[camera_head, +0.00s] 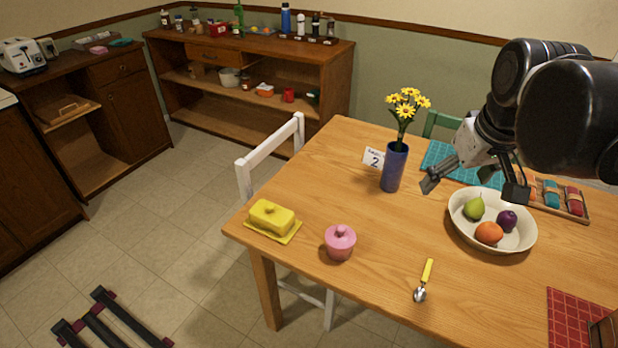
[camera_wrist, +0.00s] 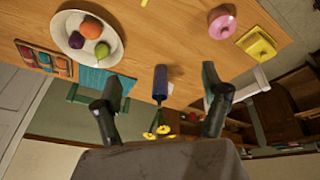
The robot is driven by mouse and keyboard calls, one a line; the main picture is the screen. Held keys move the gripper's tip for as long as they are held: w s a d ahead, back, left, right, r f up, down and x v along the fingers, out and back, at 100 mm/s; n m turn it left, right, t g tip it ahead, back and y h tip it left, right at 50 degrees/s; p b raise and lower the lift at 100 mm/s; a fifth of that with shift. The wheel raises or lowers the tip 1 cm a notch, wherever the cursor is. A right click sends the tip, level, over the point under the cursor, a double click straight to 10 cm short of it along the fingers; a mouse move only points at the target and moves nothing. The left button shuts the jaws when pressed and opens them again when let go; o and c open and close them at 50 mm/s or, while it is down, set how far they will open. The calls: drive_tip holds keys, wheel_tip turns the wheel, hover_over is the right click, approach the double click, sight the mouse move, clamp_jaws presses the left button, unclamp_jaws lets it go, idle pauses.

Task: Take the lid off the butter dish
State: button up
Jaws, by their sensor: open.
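The yellow butter dish (camera_head: 272,221) stands at the near left corner of the wooden table, its lid with a small knob (camera_head: 270,208) seated on the flat base (camera_head: 289,238). The dish also shows at the upper right in the wrist view (camera_wrist: 256,43). My gripper (camera_head: 474,188) is open and empty over the right part of the table, above and beside the fruit bowl, well away from the dish. In the wrist view, my gripper's two fingers (camera_wrist: 165,95) are spread wide, with the vase between and beyond them.
A blue vase with yellow flowers (camera_head: 393,168) and a number card (camera_head: 374,158) stand between my gripper and the dish. A pink lidded pot (camera_head: 340,242) is just right of the dish. The fruit bowl (camera_head: 460,229) and a yellow-handled spoon (camera_head: 421,284) lie further right. A white chair (camera_head: 243,178) stands behind the dish.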

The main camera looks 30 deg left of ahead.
drive_tip(key=w+a+f+n+g, duration=0.1)
drive_tip(key=w+a+n, duration=0.1)
drive_tip(key=a, duration=0.5)
drive_tip(key=w+a+f+n+g, duration=0.1)
drive_tip(key=w+a+n, duration=0.15)
drive_tip(key=a, duration=0.45)
drive_tip(key=n+g+h, duration=0.1)
drive_tip(key=n+g, duration=0.1)
drive_tip(key=n, duration=0.4)
hover_over(270, 205)
drive_tip(key=d, duration=0.1)
wheel_tip(270, 205, down, 13)
drive_tip(key=f, duration=0.3)
drive_tip(key=f+b, duration=0.1)
drive_tip(key=f, duration=0.4)
drive_tip(key=shift+w+a+f, duration=0.1)
drive_tip(key=shift+w+f, duration=0.15)
drive_tip(key=shift+f, duration=0.05)
drive_tip(key=shift+s+a+f+b, duration=0.15)
drive_tip(key=shift+f+b, duration=0.1)
drive_tip(key=shift+f, duration=1.2)
drive_tip(key=shift+s+a+f+b, duration=0.1)
drive_tip(key=shift+a+f+b, duration=0.1)
drive_tip(key=shift+f, duration=1.2)
drive_tip(key=c, duration=1.4)
